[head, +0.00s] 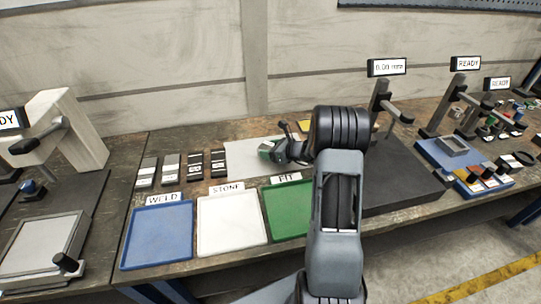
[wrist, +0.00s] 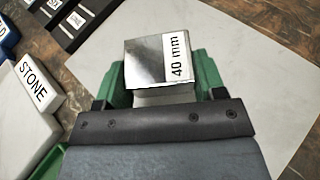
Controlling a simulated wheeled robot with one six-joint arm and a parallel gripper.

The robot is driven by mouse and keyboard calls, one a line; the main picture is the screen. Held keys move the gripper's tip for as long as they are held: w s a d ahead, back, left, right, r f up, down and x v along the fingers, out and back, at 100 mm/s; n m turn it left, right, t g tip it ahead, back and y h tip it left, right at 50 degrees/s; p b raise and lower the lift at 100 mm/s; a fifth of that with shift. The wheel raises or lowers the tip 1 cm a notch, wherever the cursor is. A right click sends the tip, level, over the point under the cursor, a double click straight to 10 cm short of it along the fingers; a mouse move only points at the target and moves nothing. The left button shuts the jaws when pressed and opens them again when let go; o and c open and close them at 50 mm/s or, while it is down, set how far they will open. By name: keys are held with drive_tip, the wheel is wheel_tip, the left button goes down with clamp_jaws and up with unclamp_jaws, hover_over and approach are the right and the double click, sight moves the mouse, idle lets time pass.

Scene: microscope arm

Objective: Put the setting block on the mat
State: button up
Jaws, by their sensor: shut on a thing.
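The setting block (wrist: 160,62) is a shiny metal block with a white "40 mm" label. My gripper (wrist: 163,85) is shut on it, with a green finger on each side. In the head view my gripper (head: 268,150) is over the pale grey mat (head: 240,150), and the block is not clearly visible there. The mat also shows in the wrist view (wrist: 255,75), around and beneath the block. I cannot tell whether the block touches the mat or hangs just above it.
Several dark and grey labelled blocks (head: 194,164) stand left of the mat. Blue WELD (head: 157,235), white STONE (head: 231,222) and green FIT (head: 280,210) trays lie in front. A dark plate (head: 405,180) with a gauge stand (head: 380,100) is to the right.

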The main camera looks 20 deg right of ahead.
drive_tip(key=shift+f, duration=1.25)
drive_tip(key=shift+f, duration=0.1)
drive_tip(key=o, duration=1.5)
drive_tip(key=shift+f, duration=0.1)
drive_tip(key=shift+o, duration=0.2)
